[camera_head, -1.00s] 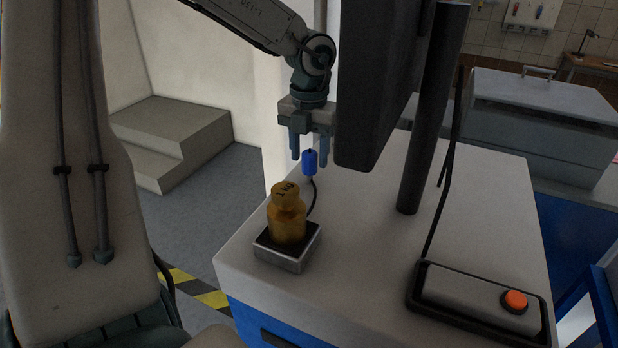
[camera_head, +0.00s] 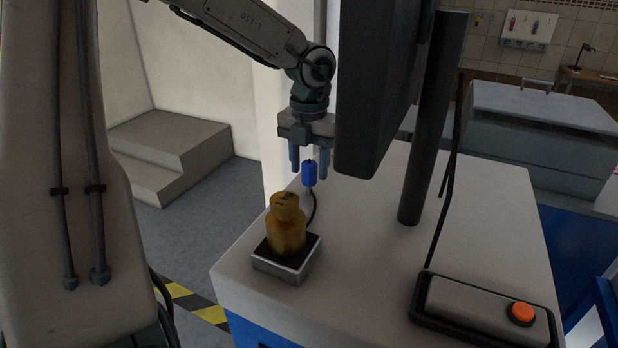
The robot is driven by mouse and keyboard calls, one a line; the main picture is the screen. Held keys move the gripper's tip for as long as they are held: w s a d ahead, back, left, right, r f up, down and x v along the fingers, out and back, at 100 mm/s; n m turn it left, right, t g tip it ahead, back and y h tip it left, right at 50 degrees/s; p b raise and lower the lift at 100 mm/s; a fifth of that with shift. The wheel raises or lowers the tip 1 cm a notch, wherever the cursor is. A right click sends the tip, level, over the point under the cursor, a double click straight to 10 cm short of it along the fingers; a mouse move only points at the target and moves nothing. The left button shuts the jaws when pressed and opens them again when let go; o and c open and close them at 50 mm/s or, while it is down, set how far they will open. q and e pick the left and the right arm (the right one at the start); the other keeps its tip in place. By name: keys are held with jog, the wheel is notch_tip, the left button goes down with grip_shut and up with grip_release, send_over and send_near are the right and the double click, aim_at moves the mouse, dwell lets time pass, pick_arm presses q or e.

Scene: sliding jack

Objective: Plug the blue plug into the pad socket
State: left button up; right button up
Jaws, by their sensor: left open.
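The blue plug (camera_head: 309,173) stands upright behind the brass weight, with a dark cable curving down from it to the table. My left gripper (camera_head: 309,170) points down from above, its fingers spread, with the plug at its fingertips. I cannot tell whether the fingers touch the plug. The dark square pad (camera_head: 287,262) with a metal rim sits near the table's front left corner. The brass weight (camera_head: 287,228) stands on the pad. I cannot make out the pad socket. My right gripper is not in view.
The white table (camera_head: 350,290) carries a dark screen (camera_head: 372,90) on a thick post (camera_head: 432,130), close to the right of my left gripper. A box with an orange button (camera_head: 521,313) lies at the front right. The table's middle is clear.

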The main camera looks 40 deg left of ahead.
aim_at(309, 162)
pick_arm(q)
jog(key=shift+c, duration=0.4)
jog(key=c, duration=0.9)
jog(key=shift+o, duration=0.2)
jog(key=shift+r+p, duration=1)
jog(key=shift+r, duration=1.55)
